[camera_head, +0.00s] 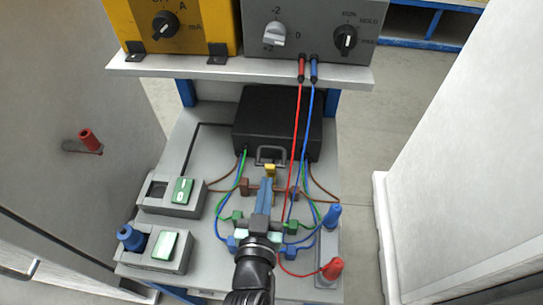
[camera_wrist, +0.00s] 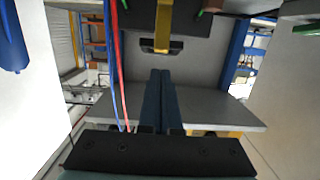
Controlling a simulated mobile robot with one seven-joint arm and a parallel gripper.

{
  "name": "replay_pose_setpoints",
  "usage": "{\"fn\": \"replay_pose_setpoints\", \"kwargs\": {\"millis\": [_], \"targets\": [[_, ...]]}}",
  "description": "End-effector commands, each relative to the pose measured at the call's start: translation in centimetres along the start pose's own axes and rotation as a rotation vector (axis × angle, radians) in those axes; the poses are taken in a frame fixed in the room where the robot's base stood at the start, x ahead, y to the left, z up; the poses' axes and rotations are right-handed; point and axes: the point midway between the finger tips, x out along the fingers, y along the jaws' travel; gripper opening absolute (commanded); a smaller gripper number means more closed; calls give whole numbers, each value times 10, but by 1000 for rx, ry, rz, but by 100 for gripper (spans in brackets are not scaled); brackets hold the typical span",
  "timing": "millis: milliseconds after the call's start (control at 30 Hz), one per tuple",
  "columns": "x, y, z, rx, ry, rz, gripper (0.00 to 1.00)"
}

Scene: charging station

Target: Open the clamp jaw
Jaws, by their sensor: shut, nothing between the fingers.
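My gripper (camera_head: 267,182) is over the middle of the bench, its two long blue fingers side by side and pointing toward the black box. In the wrist view the gripper (camera_wrist: 160,74) is shut, with nothing between the fingers. A yellow piece (camera_head: 270,170) is just beyond the fingertips, in front of the black box's handle. It also shows in the wrist view (camera_wrist: 163,28) as an upright bar. It may be part of the clamp, but I cannot tell its jaw apart. My gripper hides part of the bench below.
A black box (camera_head: 278,120) stands at the back of the grey bench (camera_head: 190,222). Red (camera_head: 297,130) and blue cables hang close right of my gripper. Meters stand on the shelf (camera_head: 240,70) above. Switch boxes sit left, red and blue plugs right. White cabinets flank both sides.

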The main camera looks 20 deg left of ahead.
Motion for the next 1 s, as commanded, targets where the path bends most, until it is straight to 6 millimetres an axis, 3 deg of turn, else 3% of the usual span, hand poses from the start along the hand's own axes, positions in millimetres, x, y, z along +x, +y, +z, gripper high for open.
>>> {"fn": "replay_pose_setpoints", "kwargs": {"millis": [300,500,1000], "targets": [[55,0,-2,2,0,0,0],[78,0,-1,1,0,1,0],[87,1,1,1,-2,1,0]]}}
